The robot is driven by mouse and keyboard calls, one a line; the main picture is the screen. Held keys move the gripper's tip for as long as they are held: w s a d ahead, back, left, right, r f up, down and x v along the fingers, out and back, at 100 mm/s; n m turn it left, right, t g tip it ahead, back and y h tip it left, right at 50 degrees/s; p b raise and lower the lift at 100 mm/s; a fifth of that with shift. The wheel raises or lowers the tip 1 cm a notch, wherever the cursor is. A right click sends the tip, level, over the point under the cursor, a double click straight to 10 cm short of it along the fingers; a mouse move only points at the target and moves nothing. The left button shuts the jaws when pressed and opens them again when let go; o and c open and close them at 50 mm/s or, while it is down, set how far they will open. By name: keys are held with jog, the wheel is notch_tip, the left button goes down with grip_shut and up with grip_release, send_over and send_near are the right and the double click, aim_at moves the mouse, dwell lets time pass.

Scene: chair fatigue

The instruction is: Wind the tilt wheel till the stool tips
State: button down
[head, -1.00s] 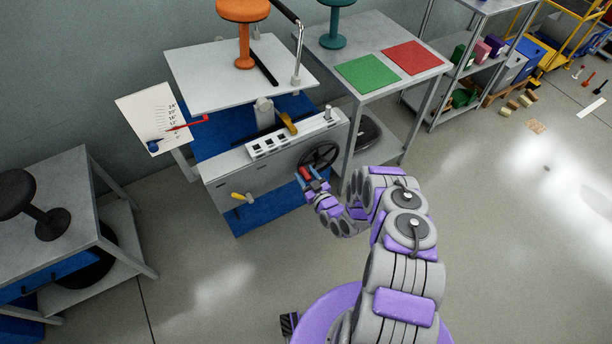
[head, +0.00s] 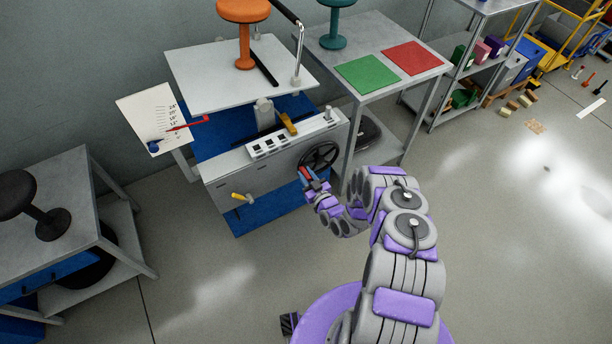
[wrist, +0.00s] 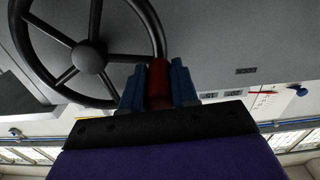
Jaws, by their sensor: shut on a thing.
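The black spoked tilt wheel (head: 319,157) is on the front of the grey test rig. It also shows close up in the wrist view (wrist: 88,57). My gripper (head: 308,175) is at the wheel's lower left, shut on its red handle (wrist: 158,80). Blue fingers sit on both sides of the handle in the wrist view. The orange stool (head: 243,30) stands on the rig's pale platform (head: 215,80) and looks upright; its top is cut off by the frame. A white scale board (head: 150,115) with a red pointer (head: 187,124) stands at the rig's left; the pointer is near the low marks.
A yellow-handled lever (head: 241,197) is on the rig front, left of the wheel. A bench (head: 405,93) with a teal stool (head: 333,25) and green and red mats stands to the right. A dark stool (head: 35,205) is on the left bench. The floor in front is clear.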

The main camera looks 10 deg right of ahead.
jog(key=shift+w+d+r+m+p, duration=0.15)
jog(key=shift+r+m+p, duration=0.1)
jog(key=shift+r+m, duration=0.25)
jog(key=shift+s+d+r+m+p, duration=0.1)
jog(key=shift+d+r+m+p, duration=0.15)
jog(key=shift+m, duration=0.35)
jog(key=shift+a, duration=0.1)
jog(key=c, duration=0.9)
grip_release()
jog(key=shift+o, duration=0.2)
jog(key=p+v, duration=0.1)
jog(key=v, duration=1.6)
